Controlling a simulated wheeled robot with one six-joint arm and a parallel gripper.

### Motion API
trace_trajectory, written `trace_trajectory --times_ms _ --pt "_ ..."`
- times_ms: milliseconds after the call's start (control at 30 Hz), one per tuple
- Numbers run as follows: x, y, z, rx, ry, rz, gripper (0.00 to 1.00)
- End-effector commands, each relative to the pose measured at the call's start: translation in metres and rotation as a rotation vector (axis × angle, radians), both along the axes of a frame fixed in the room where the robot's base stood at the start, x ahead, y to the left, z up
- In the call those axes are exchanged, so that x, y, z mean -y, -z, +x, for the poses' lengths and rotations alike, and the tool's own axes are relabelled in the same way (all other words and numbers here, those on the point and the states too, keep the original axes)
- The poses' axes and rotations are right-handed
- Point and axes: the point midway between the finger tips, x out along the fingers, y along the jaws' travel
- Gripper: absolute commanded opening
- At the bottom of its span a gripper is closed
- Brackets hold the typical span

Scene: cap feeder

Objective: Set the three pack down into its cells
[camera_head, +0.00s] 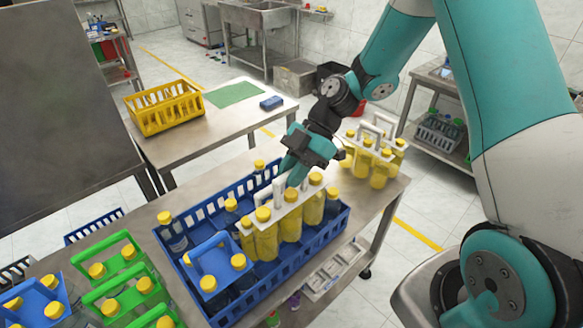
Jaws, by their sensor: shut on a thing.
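My gripper (291,172) is shut on the white handle of the three pack (290,227), a row of yellow bottles with yellow caps under a white carrier. The pack is upright, over or partly inside the blue crate (284,288). I cannot tell whether its bottles touch the crate floor. The cells beneath it are mostly hidden. A blue-handled pack (208,256) with yellow caps stands in the crate left of the three pack. Several single bottles with yellow caps, such as a clear one (174,235), stand along the crate's left and far sides.
More yellow bottles in white-handled carriers (377,160) stand on the table right of the crate. Green carriers (125,275) stand close on the left.

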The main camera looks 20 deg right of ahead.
Motion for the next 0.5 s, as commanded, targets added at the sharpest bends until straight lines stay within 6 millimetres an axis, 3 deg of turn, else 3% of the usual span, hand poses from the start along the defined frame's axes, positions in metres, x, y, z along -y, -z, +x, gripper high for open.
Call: trace_trajectory --times_ms 500 --pt "0.000 0.050 0.000 0.000 -0.001 0.001 0.00"
